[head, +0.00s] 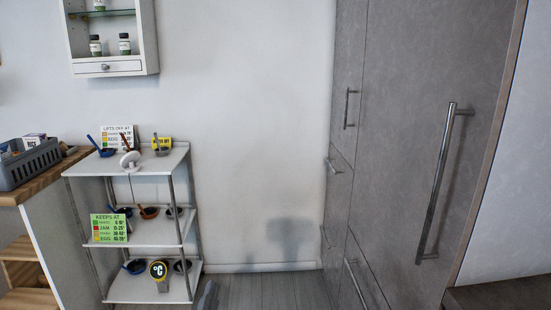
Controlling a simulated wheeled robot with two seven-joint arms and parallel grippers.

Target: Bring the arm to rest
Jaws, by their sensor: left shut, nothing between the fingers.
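My left gripper (207,296) shows only as a small dark grey shape at the bottom edge, just right of the white shelf's lowest board. It is shut and holds nothing. It appears in front of the floor, and most of it and its arm are out of the picture. My right gripper is not in view.
A white shelf rack (150,235) with small pans and signs stands at the left, beside a wooden counter (45,182) with a grey basket (32,167). Grey cabinets (400,120) with metal handles fill the right. Bare wall and floor (265,290) lie between.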

